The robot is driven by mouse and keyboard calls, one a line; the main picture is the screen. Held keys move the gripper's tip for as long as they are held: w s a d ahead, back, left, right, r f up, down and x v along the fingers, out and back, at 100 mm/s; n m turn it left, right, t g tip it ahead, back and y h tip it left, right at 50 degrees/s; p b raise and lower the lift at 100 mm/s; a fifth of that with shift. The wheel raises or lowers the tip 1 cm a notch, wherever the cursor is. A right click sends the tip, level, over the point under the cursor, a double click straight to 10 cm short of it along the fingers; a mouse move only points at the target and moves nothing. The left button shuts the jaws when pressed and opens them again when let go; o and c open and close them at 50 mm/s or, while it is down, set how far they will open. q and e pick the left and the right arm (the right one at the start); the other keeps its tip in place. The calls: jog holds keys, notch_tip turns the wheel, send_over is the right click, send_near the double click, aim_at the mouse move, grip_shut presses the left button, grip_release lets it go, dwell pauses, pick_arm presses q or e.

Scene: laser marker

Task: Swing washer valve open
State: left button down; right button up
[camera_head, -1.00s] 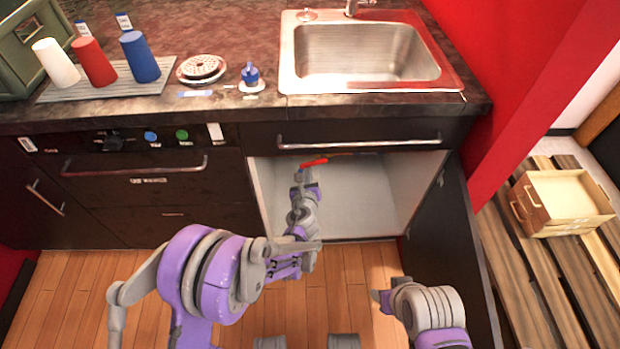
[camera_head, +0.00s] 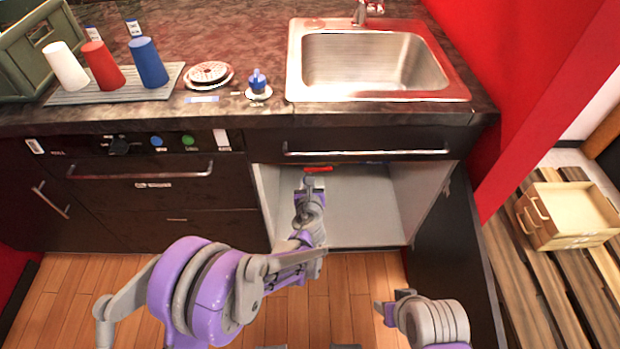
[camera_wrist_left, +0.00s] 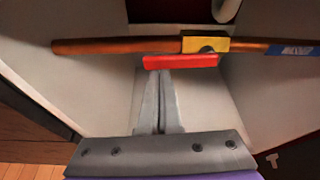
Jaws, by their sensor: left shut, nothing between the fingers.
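The washer valve's red handle (camera_head: 318,168) shows inside the open cabinet under the sink. In the left wrist view the red handle (camera_wrist_left: 180,62) lies roughly in line with the copper pipe (camera_wrist_left: 110,46), just in front of the yellow valve body (camera_wrist_left: 205,43). My left gripper (camera_head: 308,182) reaches into the cabinet. In the wrist view its fingers (camera_wrist_left: 158,74) are together and empty, with the tips at the lower edge of the handle's left half. They look close to touching; contact is unclear. My right gripper (camera_head: 386,312) is low in front of the cabinet, its jaws unclear.
The cabinet door (camera_head: 450,260) stands open on the right, near my right arm. The cabinet's side walls and the counter edge (camera_head: 385,118) bound the opening. The cabinet floor (camera_head: 365,215) is clear. A blue tag (camera_wrist_left: 298,50) is on the pipe's right part.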

pick_arm(q)
jog(key=shift+d, duration=0.1)
notch_tip(320, 180, down, 5)
jog(key=d+b, duration=0.1)
jog(key=b, duration=0.4)
jog(key=p+v, duration=0.3)
jog(key=v, duration=0.7)
jog(key=shift+d+r, duration=0.25)
jog(key=shift+a, duration=0.1)
